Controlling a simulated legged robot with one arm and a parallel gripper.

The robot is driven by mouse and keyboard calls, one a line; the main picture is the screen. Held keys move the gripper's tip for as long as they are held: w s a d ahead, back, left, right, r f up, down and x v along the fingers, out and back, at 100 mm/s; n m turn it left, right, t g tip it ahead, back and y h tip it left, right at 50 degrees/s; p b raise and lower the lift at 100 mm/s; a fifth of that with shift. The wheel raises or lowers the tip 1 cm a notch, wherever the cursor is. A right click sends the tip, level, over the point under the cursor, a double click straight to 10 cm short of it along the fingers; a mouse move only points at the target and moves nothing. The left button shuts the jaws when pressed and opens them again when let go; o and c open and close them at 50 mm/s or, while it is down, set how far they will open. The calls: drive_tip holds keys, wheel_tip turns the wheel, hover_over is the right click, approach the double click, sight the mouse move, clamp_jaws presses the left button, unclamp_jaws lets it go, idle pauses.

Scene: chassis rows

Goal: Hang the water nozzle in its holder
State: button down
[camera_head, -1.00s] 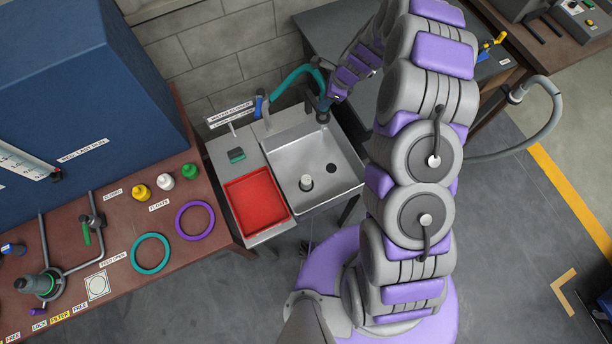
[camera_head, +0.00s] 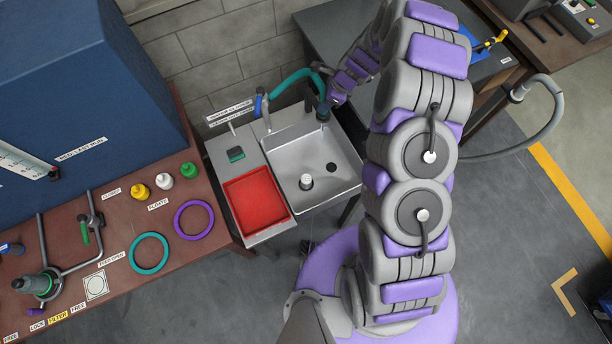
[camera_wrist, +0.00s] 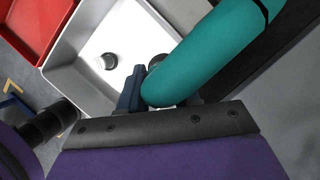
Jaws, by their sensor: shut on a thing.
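The water nozzle (camera_head: 323,112) is a dark piece at the end of a teal hose (camera_head: 291,78), over the back right part of the sink (camera_head: 345,170). My gripper (camera_head: 328,101) is shut on the nozzle. In the wrist view, my gripper (camera_wrist: 158,92) has the thick teal hose (camera_wrist: 215,48) crossing in front of it, and the sink (camera_wrist: 82,62) lies below. The hose hides most of the nozzle and the grip. A blue upright part (camera_head: 259,104) and a grey post stand behind the sink's left corner; I cannot tell which part is the holder.
A red tray (camera_head: 256,200) and a small green block (camera_head: 236,154) are left of the basin. A label sign (camera_head: 230,112) stands behind them. A brown bench (camera_head: 120,215) with rings and floats is at left. A dark table (camera_head: 335,30) is at the back.

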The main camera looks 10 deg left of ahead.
drive_tip(key=shift+f, duration=0.5)
drive_tip(key=c, duration=0.7)
unclamp_jaws()
drive_tip(key=shift+r, duration=0.1)
drive_tip(key=v, duration=1.7)
drive_tip(key=shift+w+d, duration=0.1)
drive_tip(key=shift+w, duration=0.05)
drive_tip(key=s+d+r+n+h+b, duration=0.1)
drive_tip(key=s+r+n+b, duration=0.15)
drive_tip(key=s, duration=0.35)
drive_tip(key=s+d+r+n+g+b, duration=0.1)
drive_tip(key=s+r+n+b, duration=0.1)
drive_tip(key=s+n, duration=0.3)
drive_tip(key=s+d+r+n+h+b, duration=0.1)
drive_tip(key=s+r+n+b, duration=0.15)
drive_tip(key=s, duration=0.45)
drive_tip(key=s+d+f+n+b, duration=0.1)
drive_tip(key=s+d+n+b, duration=0.1)
drive_tip(key=s, duration=0.5)
drive_tip(key=s+d+f+n+h+b, duration=0.1)
drive_tip(key=s+d+n+b, duration=0.1)
drive_tip(key=s, duration=0.5)
drive_tip(key=s+d+f+n+g+h+b, duration=0.1)
drive_tip(key=s+d+f+n+b, duration=0.1)
drive_tip(key=s, duration=0.6)
drive_tip(key=shift+d+n+b, duration=0.35)
drive_tip(key=shift+d+n, duration=0.1)
drive_tip(key=shift+n, duration=0.75)
